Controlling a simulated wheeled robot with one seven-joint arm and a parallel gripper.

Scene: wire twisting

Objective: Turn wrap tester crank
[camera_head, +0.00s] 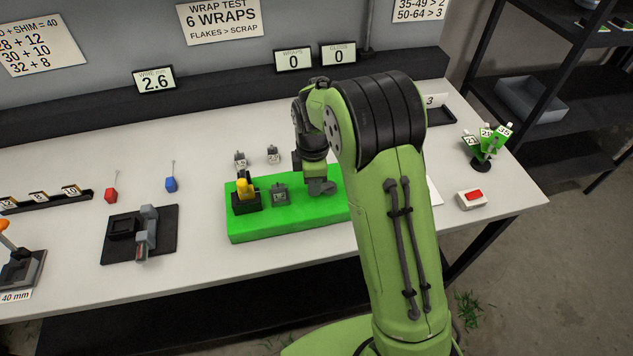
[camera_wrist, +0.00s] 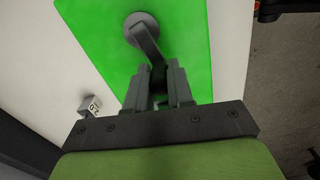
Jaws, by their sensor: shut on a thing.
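The wrap tester has a bright green base (camera_head: 290,222) on the table, which also fills much of the wrist view (camera_wrist: 185,55). A grey crank arm (camera_wrist: 147,42) runs from a round hub (camera_wrist: 140,27) on the green base toward my gripper. My gripper (camera_wrist: 158,88) is shut on the crank's dark handle (camera_wrist: 157,76), between its two grey fingers. In the head view my gripper (camera_head: 318,186) is low over the right part of the base, partly hidden by my arm. A yellow part (camera_head: 243,188) in a black holder and a grey block (camera_head: 280,194) stand on the base's left part.
Two small grey blocks stand behind the base, one at the left (camera_head: 239,159) and one at the right (camera_head: 273,154). A red-button box (camera_head: 472,198) and green tags (camera_head: 487,140) are at the right. A black fixture (camera_head: 140,236) is at the left. Two displays (camera_head: 293,60) (camera_head: 338,54) read 0.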

